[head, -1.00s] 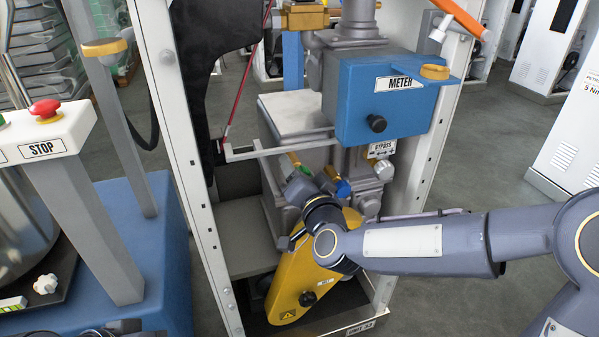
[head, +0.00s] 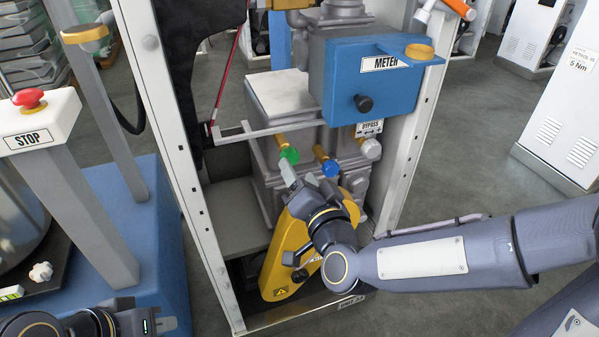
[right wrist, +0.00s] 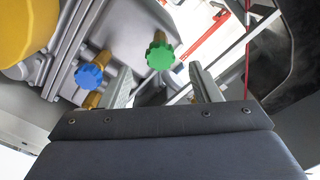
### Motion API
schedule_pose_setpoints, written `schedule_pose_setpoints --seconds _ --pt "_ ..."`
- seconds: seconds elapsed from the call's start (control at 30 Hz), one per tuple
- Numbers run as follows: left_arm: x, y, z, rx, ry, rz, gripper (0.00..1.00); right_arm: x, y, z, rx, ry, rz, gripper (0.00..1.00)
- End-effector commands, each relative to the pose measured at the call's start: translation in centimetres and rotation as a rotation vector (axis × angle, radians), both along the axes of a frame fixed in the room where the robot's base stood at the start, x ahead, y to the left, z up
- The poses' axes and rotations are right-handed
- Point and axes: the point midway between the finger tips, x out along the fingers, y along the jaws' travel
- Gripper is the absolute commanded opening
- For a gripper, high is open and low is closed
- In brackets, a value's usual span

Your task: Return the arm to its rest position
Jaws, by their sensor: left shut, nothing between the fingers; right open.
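My right arm reaches in from the right in the head view. Its gripper (head: 300,178) is inside the dispenser frame, in front of the yellow cover (head: 284,248), just below the green knob (head: 289,156) and left of the blue knob (head: 329,168). In the right wrist view the right gripper (right wrist: 160,80) has its fingers apart and nothing held. The green knob (right wrist: 160,53) shows beyond the gap, the blue knob (right wrist: 89,76) to its left. My left gripper (head: 168,325) is shut and empty at the bottom left of the head view, partly cut off by the frame.
The white frame's left post (head: 172,150) and right post (head: 411,165) flank the right gripper. A grey bar (head: 235,138) and the blue METER box (head: 365,80) are above it. A blue-based machine with a red stop button (head: 29,98) stands left. Open floor lies right.

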Motion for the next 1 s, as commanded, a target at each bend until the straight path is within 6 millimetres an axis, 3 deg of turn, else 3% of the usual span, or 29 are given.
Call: schedule_pose_setpoints --seconds 0.27,0.47,0.57,0.8,1.0 --pt "0.0 0.0 0.0 0.000 0.000 0.000 0.00 0.0 -0.2 0.1 -0.007 0.004 0.004 0.57" --pt "0.0 0.0 0.0 0.000 0.000 0.000 0.00 -1.3 -3.2 -0.1 -0.127 0.092 0.067 0.57" --pt "0.0 0.0 0.0 0.000 0.000 0.000 0.00 -3.3 -6.2 -1.1 -0.224 0.195 0.110 0.57" --pt "0.0 0.0 0.0 0.000 0.000 0.000 0.00 -11.0 -13.1 -4.9 -0.395 0.497 0.183 0.57" --pt "0.0 0.0 0.0 0.000 0.000 0.000 0.00 -17.2 -16.4 -7.3 -0.443 0.692 0.222 0.57"
